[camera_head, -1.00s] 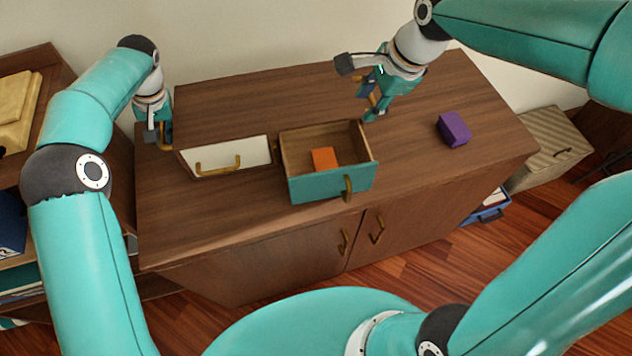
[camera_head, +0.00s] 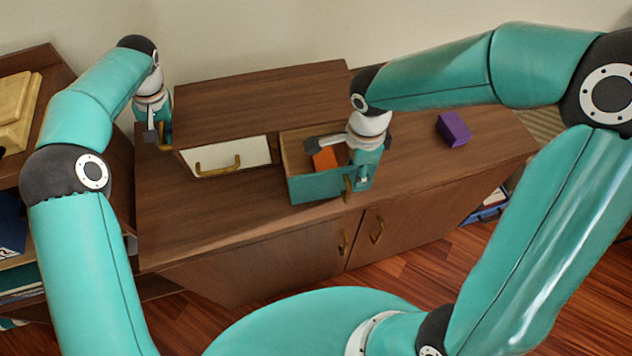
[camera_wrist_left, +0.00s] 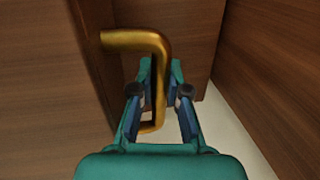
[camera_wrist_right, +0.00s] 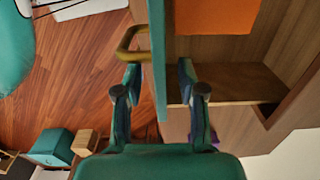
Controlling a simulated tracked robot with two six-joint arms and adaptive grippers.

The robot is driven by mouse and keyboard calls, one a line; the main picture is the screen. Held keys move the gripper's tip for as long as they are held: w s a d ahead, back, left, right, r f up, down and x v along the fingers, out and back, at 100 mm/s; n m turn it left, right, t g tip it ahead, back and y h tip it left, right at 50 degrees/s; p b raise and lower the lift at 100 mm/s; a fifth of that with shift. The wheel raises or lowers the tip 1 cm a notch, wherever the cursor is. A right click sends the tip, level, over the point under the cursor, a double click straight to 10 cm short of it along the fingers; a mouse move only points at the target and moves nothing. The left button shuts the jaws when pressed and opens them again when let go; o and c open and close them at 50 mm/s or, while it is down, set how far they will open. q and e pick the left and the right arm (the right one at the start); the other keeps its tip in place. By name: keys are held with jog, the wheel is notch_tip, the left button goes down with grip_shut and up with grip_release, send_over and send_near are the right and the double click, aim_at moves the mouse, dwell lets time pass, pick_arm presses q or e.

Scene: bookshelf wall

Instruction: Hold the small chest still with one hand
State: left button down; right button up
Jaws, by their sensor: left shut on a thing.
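The small chest (camera_head: 262,95) is a brown wooden box on the cabinet top. It has a white-fronted drawer (camera_head: 245,154), shut, and a teal-fronted drawer (camera_head: 318,188), pulled out, with an orange block (camera_head: 323,158) inside. My left gripper (camera_head: 165,136) is at the chest's left side. In the left wrist view its fingers (camera_wrist_left: 160,85) are shut on a brass side handle (camera_wrist_left: 135,40). My right gripper (camera_head: 364,178) is at the right end of the open drawer. In the right wrist view its fingers (camera_wrist_right: 160,75) stand apart, either side of the teal front panel (camera_wrist_right: 157,50), beside its brass handle (camera_wrist_right: 130,45).
A purple block (camera_head: 453,129) lies on the cabinet top (camera_head: 430,175) to the right, with bare wood around it. The cabinet doors below have brass handles (camera_head: 377,230). A shelf with a yellowish box (camera_head: 15,110) stands at the left.

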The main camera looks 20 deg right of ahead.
jog(key=shift+f, duration=2.55)
grip_shut()
